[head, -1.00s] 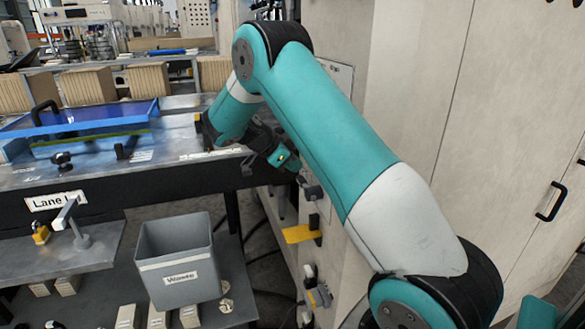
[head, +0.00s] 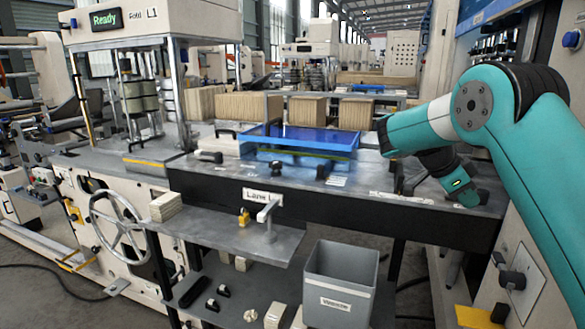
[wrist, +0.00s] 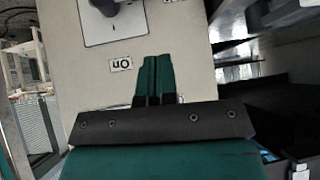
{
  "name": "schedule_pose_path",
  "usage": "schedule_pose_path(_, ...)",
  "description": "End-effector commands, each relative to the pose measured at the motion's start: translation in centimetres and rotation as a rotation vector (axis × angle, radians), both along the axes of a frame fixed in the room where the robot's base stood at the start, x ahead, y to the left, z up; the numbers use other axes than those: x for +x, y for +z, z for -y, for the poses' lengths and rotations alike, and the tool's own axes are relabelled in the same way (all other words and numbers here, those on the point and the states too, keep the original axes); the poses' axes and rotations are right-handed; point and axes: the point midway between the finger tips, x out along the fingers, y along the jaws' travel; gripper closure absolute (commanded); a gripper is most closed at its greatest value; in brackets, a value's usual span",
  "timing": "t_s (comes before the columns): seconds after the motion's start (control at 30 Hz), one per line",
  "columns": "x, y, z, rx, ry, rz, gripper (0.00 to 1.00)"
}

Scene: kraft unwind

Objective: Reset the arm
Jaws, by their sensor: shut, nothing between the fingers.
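My arm (head: 535,140) reaches in from the right of the head view, bent at a teal and white elbow. My gripper (head: 462,188) hangs below that bend, over the right end of the metal bench; its fingertips are hard to make out there. In the wrist view my gripper (wrist: 155,80) shows two teal fingers pressed together with nothing between them. The fingers appear apart from the panel.
A blue-lidded tray (head: 300,140) sits on the bench (head: 240,175). Below stand a lower shelf (head: 225,235) with a lever and yellow padlock, and a grey waste bin (head: 340,285). A machine with a handwheel (head: 120,222) is at left. A panel switch (head: 510,275) is near my arm.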

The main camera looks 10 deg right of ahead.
Motion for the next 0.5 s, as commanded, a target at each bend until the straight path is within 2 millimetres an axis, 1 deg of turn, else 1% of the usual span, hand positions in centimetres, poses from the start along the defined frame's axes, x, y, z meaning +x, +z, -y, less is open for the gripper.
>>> schedule_pose_path(0.03,0.0,0.8,-0.9,0.04,0.095,-0.022,1.0)
schedule_pose_path(0.07,0.0,1.2,-1.6,0.07,0.173,-0.043,1.0)
schedule_pose_path(0.17,-0.5,2.2,-5.2,0.195,0.512,-0.136,1.0)
schedule_pose_path(0.2,-1.2,2.5,-7.0,0.248,0.667,-0.176,1.0)
schedule_pose_path(0.27,-2.8,2.7,-10.1,0.323,0.902,-0.233,1.0)
schedule_pose_path(0.3,-4.2,2.8,-12.3,0.371,1.062,-0.268,1.0)
schedule_pose_path(0.37,-6.8,2.9,-15.6,0.435,1.3,-0.314,1.0)
schedule_pose_path(0.4,-8.9,2.9,-18.0,0.475,1.462,-0.341,1.0)
schedule_pose_path(0.47,-12.6,2.8,-21.2,0.53,1.695,-0.374,1.0)
schedule_pose_path(0.5,-15.0,2.7,-23.1,0.561,1.838,-0.389,1.0)
